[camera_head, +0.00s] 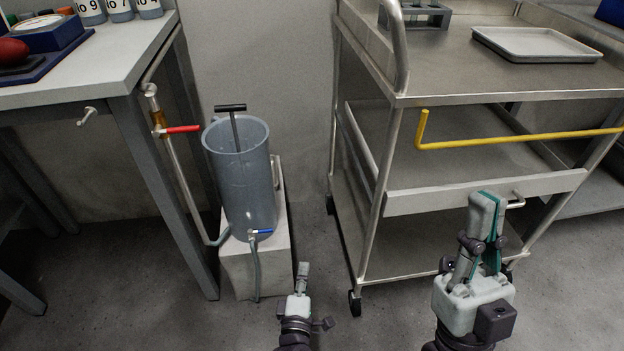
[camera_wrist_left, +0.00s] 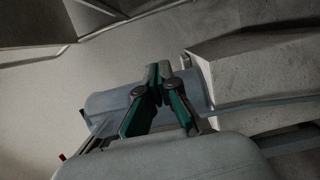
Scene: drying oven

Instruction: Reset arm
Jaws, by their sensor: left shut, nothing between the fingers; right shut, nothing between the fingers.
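My left gripper (camera_head: 302,272) is low in the middle of the head view, right of the concrete block (camera_head: 238,272) and clear of it. It is shut and empty. In the left wrist view my left gripper (camera_wrist_left: 159,72) shows its green-lined fingers together, with the grey cylinder (camera_wrist_left: 105,102) behind them. My right gripper (camera_head: 486,205) stands upright at the lower right of the head view, in front of the steel cart. It is shut with nothing in it.
The grey cylinder (camera_head: 240,175) with a black T-handle stands on the block. A steel cart (camera_head: 390,205) with a yellow bar (camera_head: 520,138) and a white tray (camera_head: 535,44) is at right. A bench (camera_head: 95,62) is at left. Bare floor (camera_head: 330,322) lies between block and cart.

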